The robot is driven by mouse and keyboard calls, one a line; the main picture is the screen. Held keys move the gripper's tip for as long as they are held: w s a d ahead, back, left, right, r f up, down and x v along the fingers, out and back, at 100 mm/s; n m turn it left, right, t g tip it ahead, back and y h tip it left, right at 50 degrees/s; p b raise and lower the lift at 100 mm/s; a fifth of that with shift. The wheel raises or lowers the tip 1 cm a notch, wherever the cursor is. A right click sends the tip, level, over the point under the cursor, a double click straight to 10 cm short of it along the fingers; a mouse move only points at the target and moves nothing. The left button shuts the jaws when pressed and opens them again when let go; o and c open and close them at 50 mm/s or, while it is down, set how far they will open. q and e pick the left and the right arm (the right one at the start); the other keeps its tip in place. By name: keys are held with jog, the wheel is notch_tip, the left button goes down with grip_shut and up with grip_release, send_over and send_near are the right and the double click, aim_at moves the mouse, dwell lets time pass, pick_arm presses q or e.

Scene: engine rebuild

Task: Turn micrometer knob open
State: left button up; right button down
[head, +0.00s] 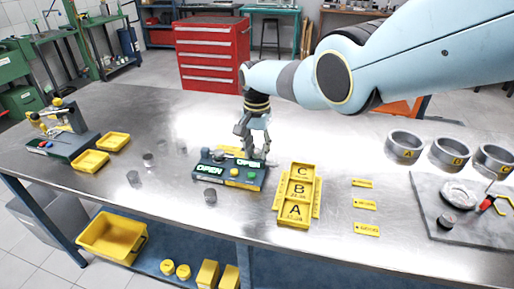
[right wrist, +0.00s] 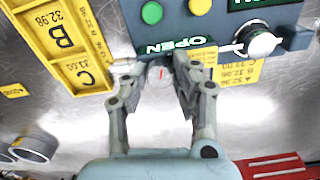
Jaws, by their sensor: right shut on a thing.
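The micrometer station (head: 240,177) is a dark blue-grey box in the middle of the table, with lit green OPEN signs and green and yellow buttons. My right gripper (head: 254,152) reaches down at its back right side. In the right wrist view, its fingertips (right wrist: 158,64) are at the edge of the station (right wrist: 172,22), beside an OPEN sign. The gripper is shut on the micrometer knob, which its fingers mostly hide. A white round part (right wrist: 263,43) shows to the right in that view. My left gripper is not in view.
A yellow tray marked A, B, C (head: 297,190) stands right of the station. Several metal rings (head: 405,147) and a grey mat (head: 440,228) lie farther right. Small metal cylinders (head: 210,196) stand left. Another fixture (head: 65,143) and yellow trays (head: 92,163) are at far left.

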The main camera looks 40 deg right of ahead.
aim_at(256, 151)
jog(key=shift+m, duration=1.2)
jog(key=c, duration=1)
grip_release()
jog(key=shift+r, duration=0.15)
notch_tip(256, 151, up, 12)
jog(key=shift+f, duration=0.1)
